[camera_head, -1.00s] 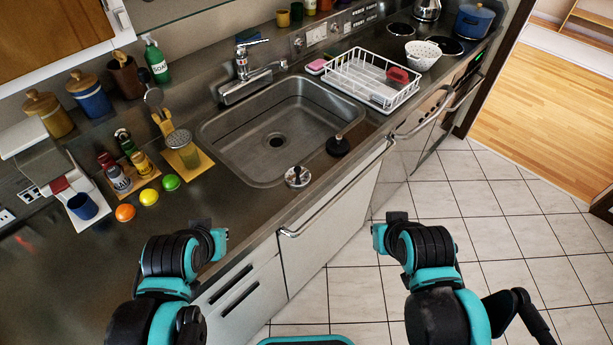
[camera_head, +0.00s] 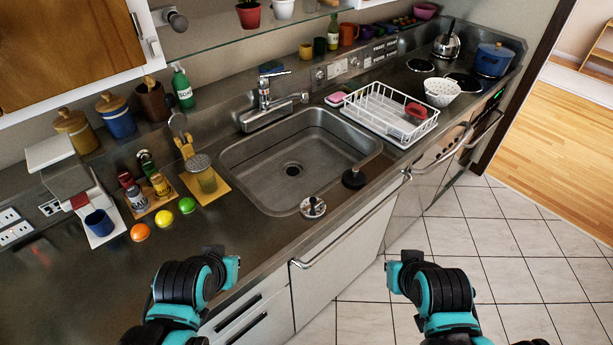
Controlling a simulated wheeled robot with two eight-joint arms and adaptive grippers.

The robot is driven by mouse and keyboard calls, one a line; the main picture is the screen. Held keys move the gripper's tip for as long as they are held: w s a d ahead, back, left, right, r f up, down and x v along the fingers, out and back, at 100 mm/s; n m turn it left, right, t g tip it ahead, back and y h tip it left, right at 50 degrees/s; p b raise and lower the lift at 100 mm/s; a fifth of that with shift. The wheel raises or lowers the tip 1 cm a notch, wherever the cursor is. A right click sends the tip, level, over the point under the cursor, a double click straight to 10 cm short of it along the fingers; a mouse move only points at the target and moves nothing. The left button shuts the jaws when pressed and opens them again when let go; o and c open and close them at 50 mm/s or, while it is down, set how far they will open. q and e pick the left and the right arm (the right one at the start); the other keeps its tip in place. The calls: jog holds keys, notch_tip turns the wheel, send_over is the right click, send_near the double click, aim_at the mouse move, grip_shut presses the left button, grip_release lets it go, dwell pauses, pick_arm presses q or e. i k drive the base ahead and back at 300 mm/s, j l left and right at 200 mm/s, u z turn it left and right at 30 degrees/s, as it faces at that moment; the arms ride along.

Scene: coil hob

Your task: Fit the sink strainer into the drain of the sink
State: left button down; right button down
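The sink strainer appears to be the small round metal piece with a dark knob (camera_head: 313,207) on the counter's front rim of the sink, left of a black round piece. The steel sink (camera_head: 262,186) is empty, with its dark round drain (camera_head: 293,169) uncovered in the basin floor. My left gripper (camera_head: 228,268) is in front of the counter, below and left of the strainer. My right gripper (camera_head: 394,276) is in front of the cabinets, below and right of it. Both grippers are apart from the strainer. Their fingers are too small and turned to show whether they are open.
A black round piece with a brown handle (camera_head: 354,179) sits at the sink's right front corner. A tap (camera_head: 268,105) stands behind the basin. A white dish rack (camera_head: 388,115) is right of it.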

aim_at(299, 155)
jog(key=i+l+z, duration=0.1)
jog(key=i+l, duration=0.2)
jog(key=l, duration=0.2)
jog(key=i+l+z, duration=0.1)
jog(key=i+l, duration=0.25)
jog(key=l, duration=0.1)
